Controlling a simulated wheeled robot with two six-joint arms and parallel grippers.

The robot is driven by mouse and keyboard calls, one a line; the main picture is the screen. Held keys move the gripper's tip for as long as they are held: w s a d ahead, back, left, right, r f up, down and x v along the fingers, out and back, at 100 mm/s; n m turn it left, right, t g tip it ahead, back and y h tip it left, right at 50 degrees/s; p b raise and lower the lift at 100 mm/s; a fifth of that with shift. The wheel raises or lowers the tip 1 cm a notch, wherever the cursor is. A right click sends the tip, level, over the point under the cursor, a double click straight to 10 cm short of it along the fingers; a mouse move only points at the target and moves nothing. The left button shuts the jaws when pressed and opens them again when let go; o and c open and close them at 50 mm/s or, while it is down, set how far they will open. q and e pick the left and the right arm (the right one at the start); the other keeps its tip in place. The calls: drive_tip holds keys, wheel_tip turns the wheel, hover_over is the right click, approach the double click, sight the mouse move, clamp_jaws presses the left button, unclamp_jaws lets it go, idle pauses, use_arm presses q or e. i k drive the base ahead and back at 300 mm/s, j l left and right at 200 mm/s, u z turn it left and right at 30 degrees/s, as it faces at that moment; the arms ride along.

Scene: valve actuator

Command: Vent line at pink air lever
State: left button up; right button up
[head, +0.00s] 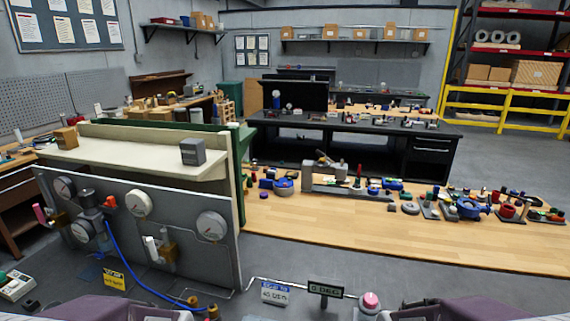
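A pink lever (40,214) sits at the left end of a grey upright panel (200,262), on a brass-coloured fitting (60,220). A white lever (152,250) on a similar brass fitting is lower on the same panel. Several round gauges are on the panel, including one at the top left (64,187) and one at the right (211,225); their readings are too small to tell. Purple-grey parts of my arms show at the bottom edge, away from the lever; neither gripper's fingers are visible.
In front stand a dark display reading about 0 DEG (325,289), a small sign (275,292), a pink-topped knob (370,301) and a yellow tag (114,279). A cream shelf (130,150) tops the panel. Right is a wooden surface (330,230) with several parts.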

sight(40, 215)
drive_tip(key=k+j+u, duration=0.1)
drive_tip(key=u, duration=0.3)
drive_tip(key=k+j+u, duration=0.1)
drive_tip(key=u, duration=0.25)
drive_tip(key=k+j+u, duration=0.1)
drive_tip(key=u, duration=0.3)
drive_tip(key=j+u, duration=0.2)
drive_tip(key=u, duration=0.15)
